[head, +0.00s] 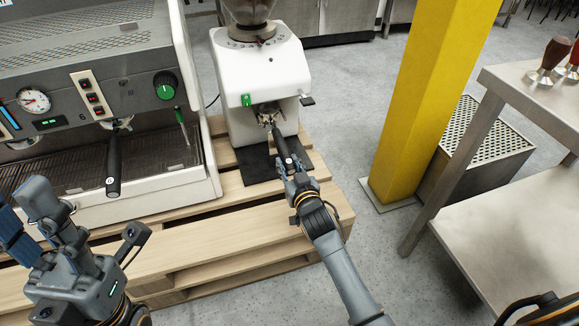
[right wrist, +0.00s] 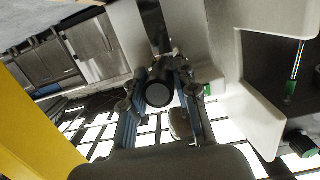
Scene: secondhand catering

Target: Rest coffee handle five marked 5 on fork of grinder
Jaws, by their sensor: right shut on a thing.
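The white grinder (head: 258,82) stands on the wooden pallet, with its fork (head: 266,112) at the front. A black coffee handle (head: 282,143) has its metal head at the fork; whether it rests there I cannot tell. A small pale mark shows on the handle's end, but I cannot read it. My right gripper (head: 289,170) is shut on this handle's grip. In the right wrist view the handle's round butt (right wrist: 158,95) lies between the fingers. My left gripper (head: 22,208) is open and empty, low at the left in front of the coffee machine.
The coffee machine (head: 90,60) stands left of the grinder, with another black handle (head: 113,168) hanging from it. A yellow post (head: 425,90) and a steel table (head: 515,85) with tampers (head: 548,62) are at the right. Bare pallet (head: 225,225) lies in front.

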